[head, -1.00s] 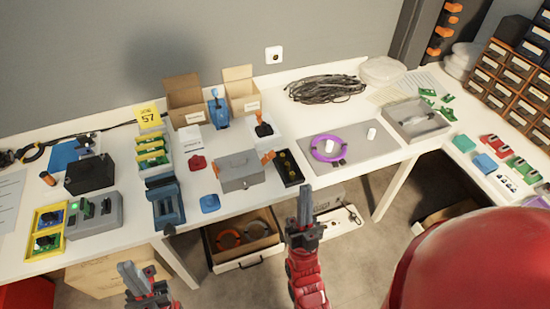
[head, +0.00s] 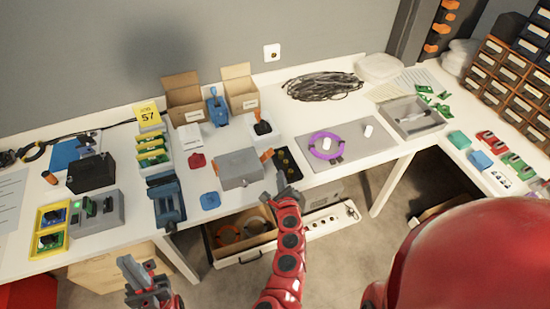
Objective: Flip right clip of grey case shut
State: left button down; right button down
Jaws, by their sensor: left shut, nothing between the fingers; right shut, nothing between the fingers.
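The grey case (head: 239,168) sits near the front edge of the white table, with its lid down. Its right orange clip (head: 267,155) sticks out at the case's right side; its exact angle is hard to tell. An orange clip (head: 213,180) also shows at the left side. My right gripper (head: 277,184) is shut and empty, just in front of the case's right front corner and close to the right clip; whether it touches is unclear. My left gripper (head: 127,266) is shut and empty, low in front of the table, away from the case.
A black tray (head: 288,163) stands right of the case, close to my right gripper. A blue object (head: 210,200) lies to its left. A grey mat (head: 345,150) with a purple ring (head: 326,145) is further right.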

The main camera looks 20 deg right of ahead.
aim_at(266, 156)
jog(key=shift+w+a+r, duration=0.15)
jog(key=shift+a+r, duration=0.05)
jog(key=shift+w+d+f, duration=0.1)
jog(key=shift+w+d, duration=0.1)
jog(key=shift+w, duration=0.4)
jog(key=b+x, duration=0.1)
jog(key=x, duration=0.7)
jog(key=shift+w+f, duration=0.2)
jog(key=shift+w, duration=0.2)
jog(key=shift+d, duration=0.1)
